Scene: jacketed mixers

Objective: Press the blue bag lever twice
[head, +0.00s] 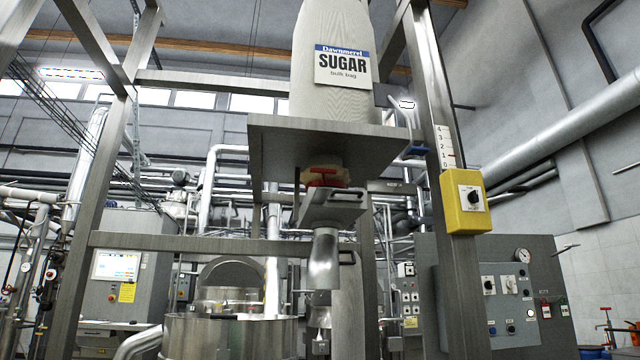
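A small blue lever (415,151) sticks out at the right edge of the grey steel platform (285,150), beside the right upright of the frame. A big pale bulk bag (330,100) labelled SUGAR stands on the platform. Under the platform is a red part (322,178) at the bag's outlet, above a metal chute (324,260). Neither of my grippers shows in the head view, so nothing of mine is seen touching the lever.
A steel upright (452,270) carries a 0-to-4 scale (446,148) and a yellow switch box (464,202). A grey control panel (505,290) is at right, and a cabinet with a screen (117,266) at left.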

